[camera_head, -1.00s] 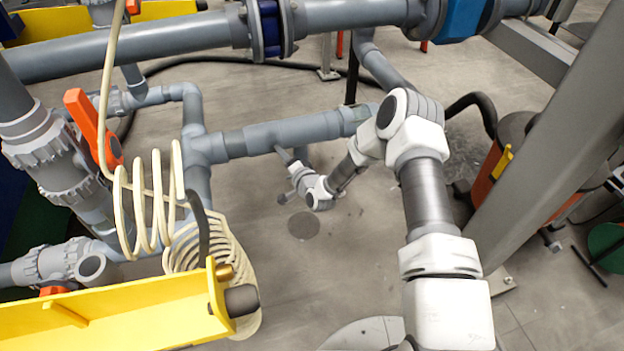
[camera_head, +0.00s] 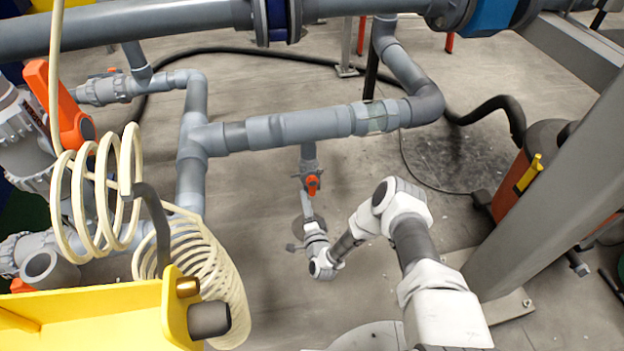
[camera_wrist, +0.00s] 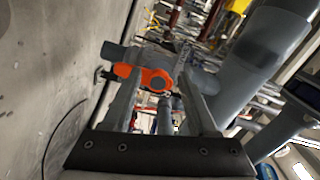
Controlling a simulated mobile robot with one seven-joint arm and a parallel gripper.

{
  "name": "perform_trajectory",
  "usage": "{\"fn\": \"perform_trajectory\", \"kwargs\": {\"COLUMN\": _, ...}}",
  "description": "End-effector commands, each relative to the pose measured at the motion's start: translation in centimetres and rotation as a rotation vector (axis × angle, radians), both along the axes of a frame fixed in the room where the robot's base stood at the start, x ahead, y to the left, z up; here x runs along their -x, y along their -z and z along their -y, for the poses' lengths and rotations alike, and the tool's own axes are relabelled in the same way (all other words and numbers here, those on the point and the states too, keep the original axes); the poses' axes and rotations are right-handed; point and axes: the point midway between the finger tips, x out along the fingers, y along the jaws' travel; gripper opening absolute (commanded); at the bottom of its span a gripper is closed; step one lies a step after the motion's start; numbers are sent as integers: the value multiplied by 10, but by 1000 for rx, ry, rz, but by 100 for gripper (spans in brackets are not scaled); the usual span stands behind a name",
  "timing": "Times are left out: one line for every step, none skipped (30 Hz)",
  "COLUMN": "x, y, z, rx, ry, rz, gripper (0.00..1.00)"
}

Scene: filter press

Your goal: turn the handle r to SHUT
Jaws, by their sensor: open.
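A small orange handle (camera_head: 312,184) sits on a grey valve on the short pipe hanging below the horizontal pipe. In the wrist view the orange handle (camera_wrist: 155,79) shows at the fingertips, its lever pointing left across the left finger's tip. My gripper (camera_wrist: 160,88) is open, with one finger on each side of the handle's round hub. I cannot tell whether a finger touches it. In the head view my gripper (camera_head: 308,208) points up the picture, just below the handle. No label or SHUT mark is readable.
A horizontal grey pipe (camera_head: 290,128) runs above the valve. A larger orange handle (camera_head: 58,105), cream coiled hoses (camera_head: 205,260) and a yellow beam (camera_head: 90,315) are at left. A grey post (camera_head: 560,190) stands at right. Open floor lies around my arm.

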Motion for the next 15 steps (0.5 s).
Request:
{"fn": "perform_trajectory", "kwargs": {"x": 0, "y": 3, "z": 0, "rx": 77, "ry": -3, "rz": 23, "gripper": 58}}
{"fn": "perform_trajectory", "kwargs": {"x": 0, "y": 4, "z": 0, "rx": 122, "ry": -5, "rz": 37, "gripper": 58}}
{"fn": "perform_trajectory", "kwargs": {"x": -1, "y": 7, "z": 1, "rx": 183, "ry": -4, "rz": 55, "gripper": 58}}
{"fn": "perform_trajectory", "kwargs": {"x": -1, "y": 8, "z": 1, "rx": 229, "ry": -4, "rz": 69, "gripper": 58}}
{"fn": "perform_trajectory", "kwargs": {"x": -1, "y": 10, "z": 2, "rx": 275, "ry": -4, "rz": 82, "gripper": 58}}
{"fn": "perform_trajectory", "kwargs": {"x": -1, "y": 12, "z": 3, "rx": 336, "ry": -3, "rz": 99, "gripper": 58}}
{"fn": "perform_trajectory", "kwargs": {"x": -1, "y": 14, "z": 3, "rx": 381, "ry": -5, "rz": 112, "gripper": 58}}
{"fn": "perform_trajectory", "kwargs": {"x": -1, "y": 16, "z": 4, "rx": 426, "ry": -3, "rz": 124, "gripper": 58}}
{"fn": "perform_trajectory", "kwargs": {"x": -1, "y": 18, "z": 4, "rx": 486, "ry": -4, "rz": 142, "gripper": 58}}
{"fn": "perform_trajectory", "kwargs": {"x": -2, "y": 19, "z": 7, "rx": 532, "ry": -3, "rz": 154, "gripper": 58}}
{"fn": "perform_trajectory", "kwargs": {"x": -3, "y": 19, "z": 8, "rx": 577, "ry": -3, "rz": 167, "gripper": 58}}
{"fn": "perform_trajectory", "kwargs": {"x": -3, "y": 20, "z": 10, "rx": 639, "ry": -3, "rz": 186, "gripper": 58}}
{"fn": "perform_trajectory", "kwargs": {"x": -4, "y": 20, "z": 12, "rx": 684, "ry": -3, "rz": 199, "gripper": 58}}
{"fn": "perform_trajectory", "kwargs": {"x": -5, "y": 21, "z": 14, "rx": 730, "ry": -3, "rz": 213, "gripper": 58}}
{"fn": "perform_trajectory", "kwargs": {"x": -5, "y": 22, "z": 16, "rx": 790, "ry": -2, "rz": 230, "gripper": 58}}
